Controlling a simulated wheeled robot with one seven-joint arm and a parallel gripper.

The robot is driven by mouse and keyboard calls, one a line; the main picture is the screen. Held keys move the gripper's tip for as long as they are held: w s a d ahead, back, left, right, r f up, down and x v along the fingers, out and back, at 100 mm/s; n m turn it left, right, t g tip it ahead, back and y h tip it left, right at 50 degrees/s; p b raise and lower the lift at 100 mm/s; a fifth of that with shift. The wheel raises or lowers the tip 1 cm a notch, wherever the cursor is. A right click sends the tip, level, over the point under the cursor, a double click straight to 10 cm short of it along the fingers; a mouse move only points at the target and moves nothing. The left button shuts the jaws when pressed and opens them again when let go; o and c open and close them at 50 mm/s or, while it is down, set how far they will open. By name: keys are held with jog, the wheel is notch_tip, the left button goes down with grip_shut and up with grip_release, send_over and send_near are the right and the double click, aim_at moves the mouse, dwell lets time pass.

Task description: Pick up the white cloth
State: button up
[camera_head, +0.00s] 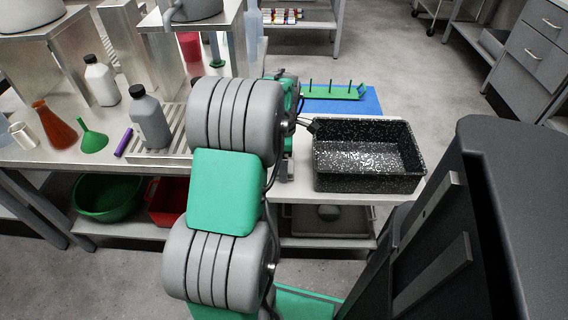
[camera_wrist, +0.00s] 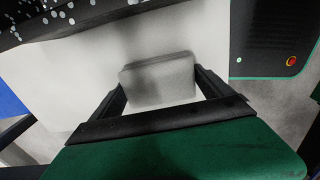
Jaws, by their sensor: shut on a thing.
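The white cloth (camera_wrist: 158,82) shows in the wrist view as a pale, folded, block-like shape with rounded corners. My gripper (camera_wrist: 160,88) has one dark finger on each side of it and is shut on it. A soft shadow lies on the pale surface just beyond the cloth. I cannot tell whether the cloth touches that surface or hangs above it. In the head view my arm hides the gripper, and the cloth is not visible.
A black speckled tray (camera_head: 367,182) stands on the bench's right end; its edge (camera_wrist: 60,18) shows in the wrist view. Behind it lies a blue mat (camera_head: 371,101) with a green rack (camera_head: 330,95). Bottles, an orange flask (camera_head: 57,134) and a green funnel (camera_head: 93,141) stand at left.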

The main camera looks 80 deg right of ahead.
jog(key=shift+r, duration=0.15)
jog(key=shift+r, duration=0.25)
notch_tip(320, 180, up, 3)
jog(key=shift+f+p, duration=0.2)
jog(key=shift+p, duration=0.3)
jog(key=s+a+r+p, duration=0.1)
jog(key=a+r, duration=0.3)
jog(key=a, duration=0.3)
jog(key=s+a+r+p, duration=0.1)
jog(key=a+r+p, duration=0.1)
jog(key=a+r, duration=0.3)
jog(key=shift+a+r, duration=0.3)
jog(key=shift+a, duration=0.65)
